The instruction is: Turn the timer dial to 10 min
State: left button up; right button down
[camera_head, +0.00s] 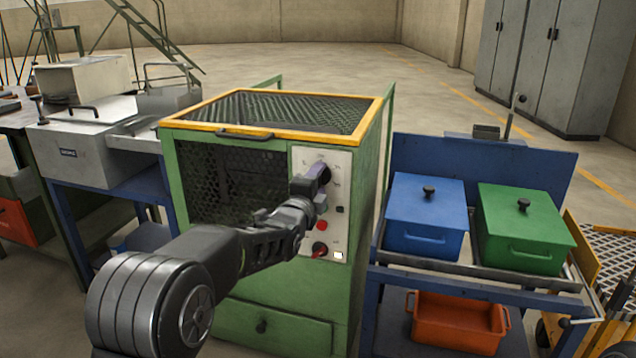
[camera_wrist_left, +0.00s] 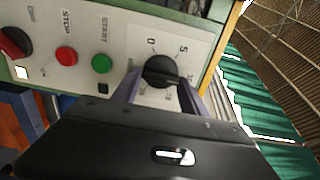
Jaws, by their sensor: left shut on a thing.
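The timer dial (camera_wrist_left: 160,70) is a round black knob on the white control panel (camera_head: 335,226) of a green furnace cabinet (camera_head: 365,190). The marks 0 and 5 show beside it in the left wrist view; other marks are partly hidden, and I cannot tell which mark it points to. My left gripper (camera_head: 316,178) reaches the upper part of the panel from the front. In the left wrist view the fingers of my left gripper (camera_wrist_left: 160,88) are on both sides of the dial, shut on it. My right gripper is not in view.
Below the dial are a green START button (camera_wrist_left: 102,63), a red STOP button (camera_wrist_left: 66,58) and a red-and-black switch (camera_wrist_left: 15,42). A blue box (camera_head: 425,215) and a green box (camera_head: 520,228) stand on the right bench. A grey machine (camera_head: 90,150) stands on the left.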

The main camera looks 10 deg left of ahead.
pick_arm(q)
jog(key=o, duration=1.4)
jog(key=shift+s, duration=0.15)
jog(key=s, duration=0.5)
jog(key=s+p, duration=0.1)
jog(key=s, duration=0.1)
jog(key=shift+s+a, duration=0.25)
